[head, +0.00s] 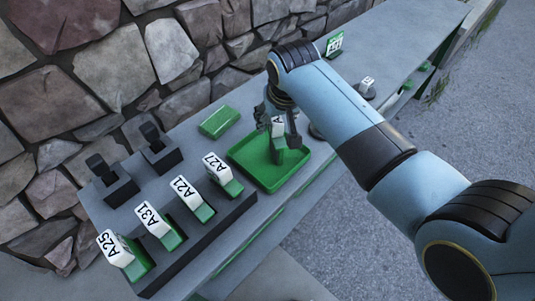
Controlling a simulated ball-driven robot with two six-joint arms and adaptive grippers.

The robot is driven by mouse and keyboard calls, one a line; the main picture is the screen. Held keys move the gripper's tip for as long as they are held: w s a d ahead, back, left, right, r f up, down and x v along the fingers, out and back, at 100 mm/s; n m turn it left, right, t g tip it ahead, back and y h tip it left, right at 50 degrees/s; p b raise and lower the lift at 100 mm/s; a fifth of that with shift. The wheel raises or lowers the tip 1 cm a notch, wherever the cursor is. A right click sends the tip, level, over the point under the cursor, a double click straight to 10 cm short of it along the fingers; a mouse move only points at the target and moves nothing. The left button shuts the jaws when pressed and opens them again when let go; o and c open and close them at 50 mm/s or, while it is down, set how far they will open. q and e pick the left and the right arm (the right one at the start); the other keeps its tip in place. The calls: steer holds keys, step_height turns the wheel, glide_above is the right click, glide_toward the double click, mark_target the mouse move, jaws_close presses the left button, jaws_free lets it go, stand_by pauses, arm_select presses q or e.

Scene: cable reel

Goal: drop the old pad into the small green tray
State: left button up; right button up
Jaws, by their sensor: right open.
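A green tray (246,154) with a raised rim lies on the grey bench. My right gripper (279,135) is over it, jaws open, pointing down. Between its fingers is a green piece with a white tag (278,124) bearing an "A"; the rest of the tag is hidden. I cannot tell whether this piece touches the tray floor. A smaller green rectangular thing (219,121) lies behind and left of the tray; I cannot tell whether it is hollow. Which piece is the old pad is not clear. My left gripper is not in view.
A dark rack (205,240) at the front left holds several green pieces with white tags, including A25 (115,248), A31 and A21. Two black stands (158,147) are behind it. A tagged green piece (334,44) stands farther along the bench. A stone wall borders the back.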

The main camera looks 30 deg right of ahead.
steer(key=d+v, duration=0.1)
steer(key=v, duration=0.9)
steer(key=shift+a+r, duration=0.35)
steer(key=shift+a, duration=0.15)
steer(key=shift+s, duration=0.2)
steer(key=s+d+r+n, duration=0.1)
steer(key=s+d+n, duration=0.25)
steer(key=s, duration=1.85)
steer(key=s+d+f+g+b, duration=0.15)
steer(key=f+b, duration=0.35)
steer(key=f, duration=1.3)
steer(key=s+d+f+g+b, duration=0.15)
steer(key=f+b, duration=0.35)
steer(key=f, duration=1.3)
steer(key=s+f+b, duration=0.3)
steer(key=s+f, duration=0.6)
steer(key=f, duration=0.2)
steer(key=s+d+f+b, duration=0.1)
steer(key=s+f+b, duration=0.2)
steer(key=s+f, duration=0.6)
step_height(320, 180, down, 2)
steer(key=shift+f+m+b, duration=0.1)
steer(key=shift+m+b, duration=0.25)
